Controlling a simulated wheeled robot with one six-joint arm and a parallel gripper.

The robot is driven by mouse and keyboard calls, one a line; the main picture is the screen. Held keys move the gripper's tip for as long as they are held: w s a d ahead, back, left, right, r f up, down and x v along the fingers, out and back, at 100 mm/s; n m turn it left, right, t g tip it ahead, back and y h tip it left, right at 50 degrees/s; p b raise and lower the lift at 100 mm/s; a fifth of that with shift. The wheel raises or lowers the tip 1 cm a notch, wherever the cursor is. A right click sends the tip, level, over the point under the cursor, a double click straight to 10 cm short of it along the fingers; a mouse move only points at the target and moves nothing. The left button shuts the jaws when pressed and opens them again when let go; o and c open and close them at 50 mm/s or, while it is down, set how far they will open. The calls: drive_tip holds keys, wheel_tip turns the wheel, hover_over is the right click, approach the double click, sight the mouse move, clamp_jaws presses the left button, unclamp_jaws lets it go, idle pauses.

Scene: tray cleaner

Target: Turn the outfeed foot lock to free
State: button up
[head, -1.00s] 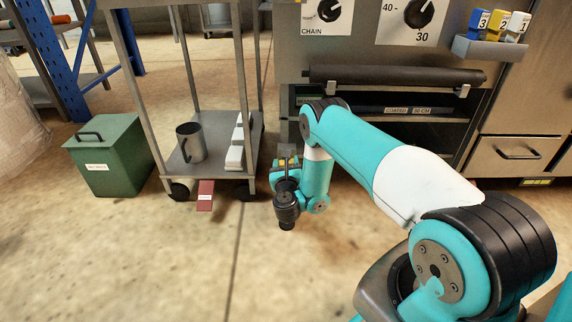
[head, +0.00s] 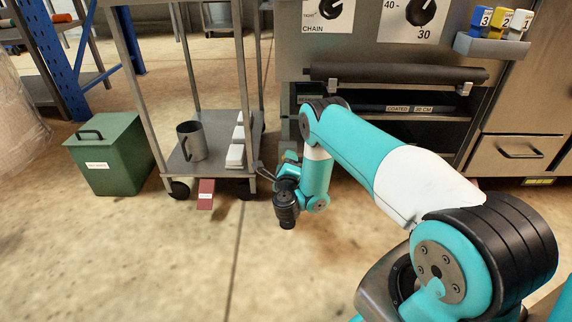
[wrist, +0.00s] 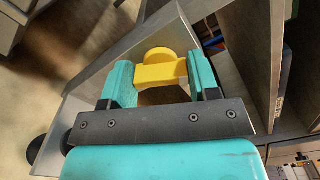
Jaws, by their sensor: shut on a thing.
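The yellow foot lock (wrist: 163,72), a bar with a rounded part behind it, shows in the wrist view between the two teal fingers. My gripper (wrist: 161,84) is shut on it, with a finger at each end of the bar. In the head view my gripper (head: 290,158) is low beside the front of the machine, just right of the trolley. There my wrist hides the lock, and no setting label can be read.
The trolley (head: 212,181) stands close left of my gripper, with a mug (head: 190,141) on its lower shelf. The green box (head: 110,155) stands farther left. The floor (head: 200,265) in front is clear.

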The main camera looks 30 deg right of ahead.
drive_tip(key=n, duration=0.5)
drive_tip(key=shift+w+a+f, duration=0.1)
idle(0.6)
drive_tip(key=o, duration=0.9)
